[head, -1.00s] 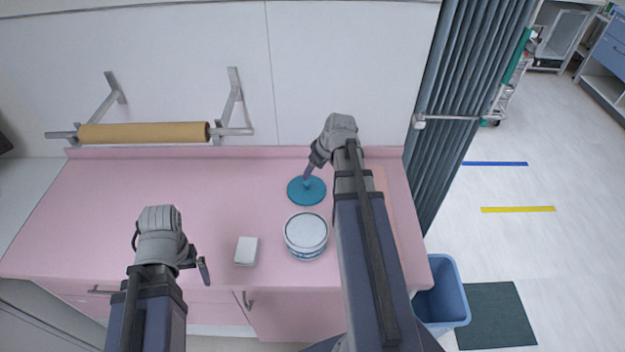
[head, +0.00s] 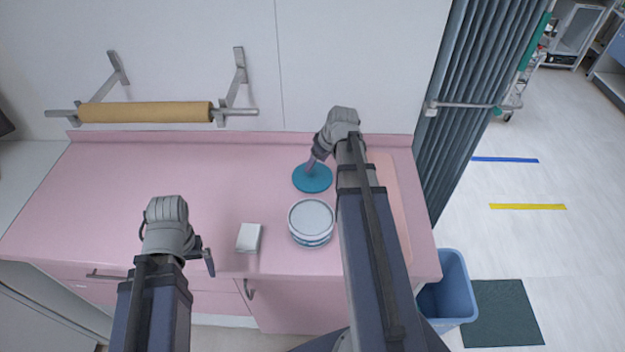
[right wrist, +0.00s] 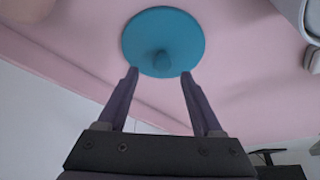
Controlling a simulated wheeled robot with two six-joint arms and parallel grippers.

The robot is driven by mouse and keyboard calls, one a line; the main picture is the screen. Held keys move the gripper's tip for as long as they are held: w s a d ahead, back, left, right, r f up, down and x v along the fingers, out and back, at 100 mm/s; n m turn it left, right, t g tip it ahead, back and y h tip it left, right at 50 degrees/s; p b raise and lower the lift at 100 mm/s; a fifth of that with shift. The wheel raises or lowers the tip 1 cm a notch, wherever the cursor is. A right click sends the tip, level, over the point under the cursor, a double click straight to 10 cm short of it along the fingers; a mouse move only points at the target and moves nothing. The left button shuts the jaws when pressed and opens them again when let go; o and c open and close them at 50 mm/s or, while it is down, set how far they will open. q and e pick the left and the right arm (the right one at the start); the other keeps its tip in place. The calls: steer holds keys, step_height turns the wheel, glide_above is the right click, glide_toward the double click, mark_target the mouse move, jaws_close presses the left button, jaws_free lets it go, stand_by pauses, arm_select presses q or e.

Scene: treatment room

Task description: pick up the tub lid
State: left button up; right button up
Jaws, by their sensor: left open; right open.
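The tub lid (head: 313,180) is a flat teal disc with a small knob, lying on the pink counter behind the white tub. It also shows in the right wrist view (right wrist: 163,35), with its knob facing the camera. My right gripper (head: 311,166) is over the lid; in the right wrist view its open fingers (right wrist: 160,72) reach the near edge of the lid, on either side of the knob's line, with nothing between them. My left gripper (head: 210,262) is open and empty near the counter's front edge, far from the lid.
The white tub (head: 311,220) stands in front of the lid, and a small white box (head: 249,238) lies left of it. The pink counter (head: 130,200) is clear at left. A yellow roll (head: 145,112) hangs on the wall. A blue bin (head: 447,290) stands at right.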

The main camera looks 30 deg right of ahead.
mark_target(313, 169)
steer(key=b+x, duration=0.2)
steer(key=x, duration=0.1)
steer(key=shift+a+f+b, duration=0.15)
steer(key=shift+f+b, duration=0.2)
steer(key=shift+r, duration=0.1)
jaws_close()
